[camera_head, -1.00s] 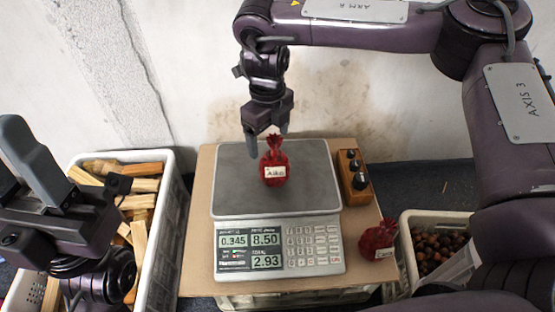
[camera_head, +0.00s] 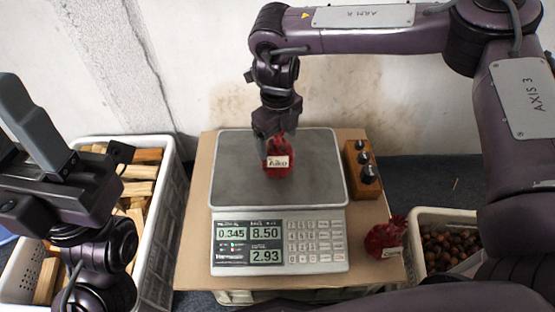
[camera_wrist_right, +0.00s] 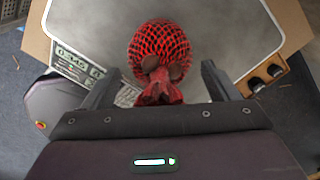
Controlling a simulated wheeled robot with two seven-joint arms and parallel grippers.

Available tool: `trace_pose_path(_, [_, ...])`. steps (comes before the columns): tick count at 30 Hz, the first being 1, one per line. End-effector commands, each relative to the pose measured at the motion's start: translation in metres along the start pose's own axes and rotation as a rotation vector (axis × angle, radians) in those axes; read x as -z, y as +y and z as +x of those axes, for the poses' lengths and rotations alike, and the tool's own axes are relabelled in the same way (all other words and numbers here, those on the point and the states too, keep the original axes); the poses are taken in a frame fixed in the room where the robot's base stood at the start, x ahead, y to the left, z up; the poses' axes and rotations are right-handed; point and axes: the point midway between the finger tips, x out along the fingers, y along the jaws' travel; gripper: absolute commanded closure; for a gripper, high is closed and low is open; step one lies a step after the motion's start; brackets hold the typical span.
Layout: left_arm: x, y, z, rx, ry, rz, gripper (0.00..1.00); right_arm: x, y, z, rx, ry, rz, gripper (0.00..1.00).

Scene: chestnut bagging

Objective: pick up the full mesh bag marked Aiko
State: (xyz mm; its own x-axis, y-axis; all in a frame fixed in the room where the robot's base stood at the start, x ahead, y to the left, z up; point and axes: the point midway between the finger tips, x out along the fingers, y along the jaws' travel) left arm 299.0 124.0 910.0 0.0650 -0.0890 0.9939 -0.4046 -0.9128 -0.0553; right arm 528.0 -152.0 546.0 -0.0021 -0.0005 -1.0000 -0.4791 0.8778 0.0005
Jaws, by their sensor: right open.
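The full red mesh bag marked Aiko (camera_head: 278,168) stands on the scale's grey plate (camera_head: 232,165), its white label facing front. My right gripper (camera_head: 274,137) is open and points down over the bag's top. In the right wrist view the bag (camera_wrist_right: 158,45) lies between and beyond the spread fingers (camera_wrist_right: 160,80), its gathered neck toward the palm. Neither finger visibly presses on it. My left gripper (camera_head: 38,125) is raised at the left, away from the bag; its jaw opening is unclear.
The scale display (camera_head: 250,242) reads 0.345, 8.50 and 2.93. A wooden block with dark knobs (camera_head: 350,180) stands right of the plate. Another red bag (camera_head: 384,236) lies at the board's front right. A crate of chestnuts (camera_head: 432,217) is right, a crate of wood (camera_head: 172,190) left.

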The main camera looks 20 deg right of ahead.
Motion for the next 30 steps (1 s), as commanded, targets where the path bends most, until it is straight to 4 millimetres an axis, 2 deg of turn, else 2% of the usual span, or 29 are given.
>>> trace_pose_path(6, [0.0006,0.0002,0.0016,-0.002,0.004,0.0,0.64,-0.0004,0.0,-0.0002,0.0,-0.001,0.0,0.2])
trace_pose_path(23, [0.0001,0.0,0.0008,0.0,0.0,0.0,0.64,-0.0003,-0.0001,-0.0003,0.0,-0.001,0.0,0.93])
trace_pose_path(30, [-0.0002,-0.0001,0.0006,0.001,-0.002,0.0,0.64,-0.0007,-0.0002,-0.0016,0.001,-0.002,0.0,0.94])
